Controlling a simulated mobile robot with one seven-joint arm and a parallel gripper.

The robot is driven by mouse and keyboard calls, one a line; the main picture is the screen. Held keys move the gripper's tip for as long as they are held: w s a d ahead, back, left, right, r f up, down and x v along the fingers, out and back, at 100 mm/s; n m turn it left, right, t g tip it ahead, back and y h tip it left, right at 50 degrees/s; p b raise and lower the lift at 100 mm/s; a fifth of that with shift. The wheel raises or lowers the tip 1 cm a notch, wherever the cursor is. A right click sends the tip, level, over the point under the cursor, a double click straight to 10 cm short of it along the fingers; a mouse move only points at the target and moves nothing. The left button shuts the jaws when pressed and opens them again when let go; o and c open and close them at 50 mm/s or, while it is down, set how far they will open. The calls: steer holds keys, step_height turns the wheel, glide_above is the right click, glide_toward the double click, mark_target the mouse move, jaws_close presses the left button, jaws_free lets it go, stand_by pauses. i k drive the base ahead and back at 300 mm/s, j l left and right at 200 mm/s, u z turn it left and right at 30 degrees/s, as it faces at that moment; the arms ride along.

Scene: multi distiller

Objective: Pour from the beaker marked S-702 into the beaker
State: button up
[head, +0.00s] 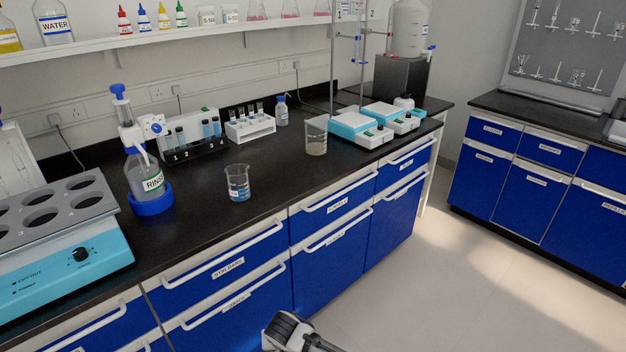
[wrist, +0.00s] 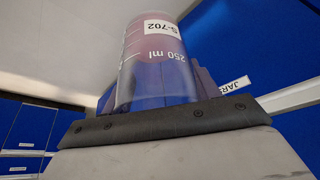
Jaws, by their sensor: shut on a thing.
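A clear beaker marked S-702 (wrist: 155,55) with "250 ml" print shows in the wrist view, its lettering upside down in the picture. It has a pinkish tint; the liquid level is unclear. My gripper (wrist: 165,118) is shut on it, with one dark finger pad across the front. In the head view, a small beaker (head: 238,183) with blue liquid stands upright on the black bench. A taller beaker (head: 316,136) with greyish contents stands farther right. The held beaker is not seen in the head view; part of my arm shows at its bottom edge.
A RINSE bottle (head: 146,177) in a blue holder stands left of the small beaker. Behind are a vial rack (head: 249,127) and a small bottle (head: 282,112). White-and-blue stirrers (head: 356,128) stand at right. The bench front around the small beaker is clear.

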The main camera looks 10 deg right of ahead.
mark_target(316, 128)
steer(key=i+l, duration=0.2)
steer(key=l, duration=0.2)
steer(key=i+l, duration=0.2)
steer(key=l, duration=0.15)
steer(key=i+l, duration=0.2)
steer(key=l, duration=0.2)
steer(key=i+l, duration=0.2)
steer(key=l, duration=0.15)
steer(key=z, duration=0.05)
